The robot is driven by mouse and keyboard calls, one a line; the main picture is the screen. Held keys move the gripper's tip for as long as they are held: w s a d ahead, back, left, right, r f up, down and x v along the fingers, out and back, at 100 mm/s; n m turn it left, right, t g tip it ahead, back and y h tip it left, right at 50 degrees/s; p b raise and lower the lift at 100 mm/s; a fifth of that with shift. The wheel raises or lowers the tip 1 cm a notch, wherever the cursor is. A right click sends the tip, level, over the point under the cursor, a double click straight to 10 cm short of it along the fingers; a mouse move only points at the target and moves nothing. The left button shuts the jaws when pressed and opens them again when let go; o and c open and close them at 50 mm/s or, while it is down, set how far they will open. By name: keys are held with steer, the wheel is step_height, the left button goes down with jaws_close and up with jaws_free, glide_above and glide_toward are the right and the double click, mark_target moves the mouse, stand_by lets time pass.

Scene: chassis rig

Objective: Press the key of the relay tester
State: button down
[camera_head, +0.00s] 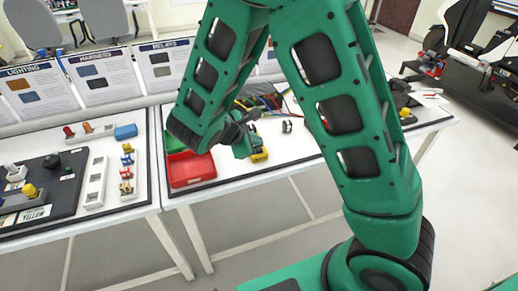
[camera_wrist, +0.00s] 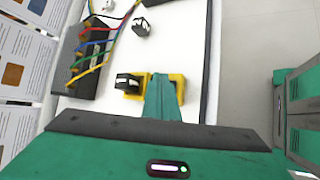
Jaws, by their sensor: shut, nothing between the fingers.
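A small yellow-framed device (camera_wrist: 180,84), which I take to be the relay tester, lies on the white table below my gripper (camera_wrist: 162,78). A black block with a pale marking (camera_wrist: 127,82) sits at its left side in the wrist view. The device's yellow edge also shows in the head view (camera_head: 260,157). My gripper is shut and empty, with its fingers over the middle of the device. They hide that middle part, and no key shows clearly. I cannot tell whether the fingertips touch it.
A black box (camera_wrist: 88,58) with coloured wires stands left of the device in the wrist view. A small black relay-like part (camera_wrist: 141,27) lies beyond it. A red bin (camera_head: 190,170) stands left in the head view. The table's right side is clear in the wrist view.

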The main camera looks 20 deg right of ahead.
mark_target(257, 151)
steer(key=shift+f, duration=0.15)
stand_by(0.7)
steer(key=shift+f, duration=0.25)
steer(key=shift+f, duration=0.45)
stand_by(0.8)
steer(key=shift+r, duration=0.9)
steer(key=shift+r, duration=0.15)
steer(key=shift+r, duration=2.4)
